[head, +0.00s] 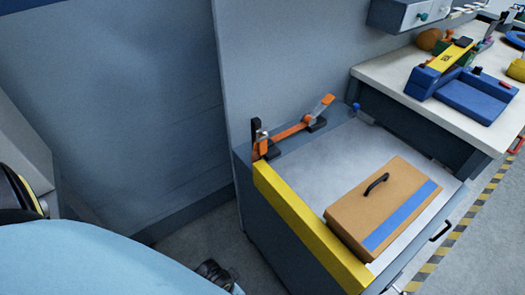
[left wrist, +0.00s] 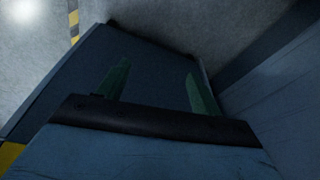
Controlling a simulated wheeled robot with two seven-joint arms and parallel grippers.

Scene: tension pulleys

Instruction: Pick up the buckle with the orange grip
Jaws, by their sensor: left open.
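An orange buckle-like piece (head: 290,132) sits on the back left part of the cabinet top in the head view. It is a long orange bar with black mounts at both ends and a raised lever with an orange tip at its right end. My left gripper (left wrist: 157,69) shows in the left wrist view with its two greenish fingers apart and nothing between them. It points down past a dark blue cabinet side toward the floor. In the head view my left arm is low at the left, well apart from the orange piece. The right gripper is not in view.
A white workbench (head: 385,72) with blue fixtures stands at the upper right.

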